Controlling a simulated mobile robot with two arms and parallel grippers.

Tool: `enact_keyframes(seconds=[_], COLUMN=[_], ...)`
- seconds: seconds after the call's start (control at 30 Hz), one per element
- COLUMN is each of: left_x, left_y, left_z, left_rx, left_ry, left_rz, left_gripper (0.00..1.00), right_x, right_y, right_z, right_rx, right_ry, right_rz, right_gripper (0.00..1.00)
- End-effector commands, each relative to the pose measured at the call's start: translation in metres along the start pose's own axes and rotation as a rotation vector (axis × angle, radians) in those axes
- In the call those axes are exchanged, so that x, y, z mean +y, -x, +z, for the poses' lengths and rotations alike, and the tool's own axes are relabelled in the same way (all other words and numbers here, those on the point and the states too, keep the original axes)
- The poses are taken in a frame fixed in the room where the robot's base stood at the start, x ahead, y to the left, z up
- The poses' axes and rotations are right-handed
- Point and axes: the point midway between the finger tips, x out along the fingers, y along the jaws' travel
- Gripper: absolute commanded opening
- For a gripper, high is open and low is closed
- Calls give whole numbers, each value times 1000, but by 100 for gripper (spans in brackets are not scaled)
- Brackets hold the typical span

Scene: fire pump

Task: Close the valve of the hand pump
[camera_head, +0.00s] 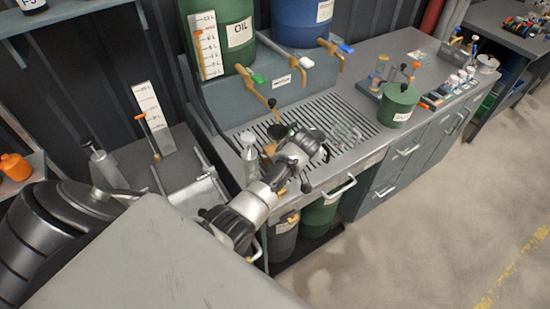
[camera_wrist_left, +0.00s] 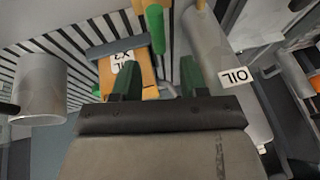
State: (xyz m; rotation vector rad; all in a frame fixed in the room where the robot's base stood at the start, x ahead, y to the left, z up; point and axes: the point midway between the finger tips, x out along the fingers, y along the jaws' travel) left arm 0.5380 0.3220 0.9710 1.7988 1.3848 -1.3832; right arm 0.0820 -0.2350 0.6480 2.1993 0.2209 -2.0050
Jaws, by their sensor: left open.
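My left gripper (camera_head: 277,141) reaches over the slatted grate of the workbench in the head view, and its arm hides part of what is there. In the left wrist view my gripper (camera_wrist_left: 158,78) is open, with two dark green fingers apart. A green lever-like part (camera_wrist_left: 157,30) stands just beyond the gap between them. An orange block (camera_wrist_left: 143,76) with a white label lies beyond the left finger. A grey cylinder (camera_wrist_left: 216,60) labelled OIL is beside the right finger. I cannot tell for sure which part is the hand pump's valve. No contact with the fingers is clear.
A grey metal canister (camera_head: 249,160) stands left of the gripper. A green OIL drum (camera_head: 225,35) and a blue drum (camera_head: 302,20) with orange taps stand behind. A green can (camera_head: 398,105) and small bottles are at right. Part of the grate (camera_head: 350,108) is clear.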

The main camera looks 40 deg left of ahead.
Motion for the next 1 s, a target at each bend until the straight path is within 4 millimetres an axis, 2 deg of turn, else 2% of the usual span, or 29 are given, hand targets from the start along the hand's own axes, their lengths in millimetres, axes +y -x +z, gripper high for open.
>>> enact_keyframes(seconds=[0.1,0.3,0.67,0.93,1.0], left_x=[-1,0,0,0,0], left_y=[-20,-40,-44,-44,-44], left_z=[0,0,0,0,0], left_rx=[-1,0,0,0,0], left_ry=[0,0,0,0,-1], left_rz=[-3,1,2,2,2], left_gripper=[43,43,43,2,0], right_x=[0,0,0,0,0], right_y=[3,3,3,3,3], right_z=[0,0,0,0,0], right_rx=[0,0,0,-1,-1], right_ry=[0,0,0,0,-1], right_rz=[0,0,0,0,0], right_gripper=[0,0,0,0,0])
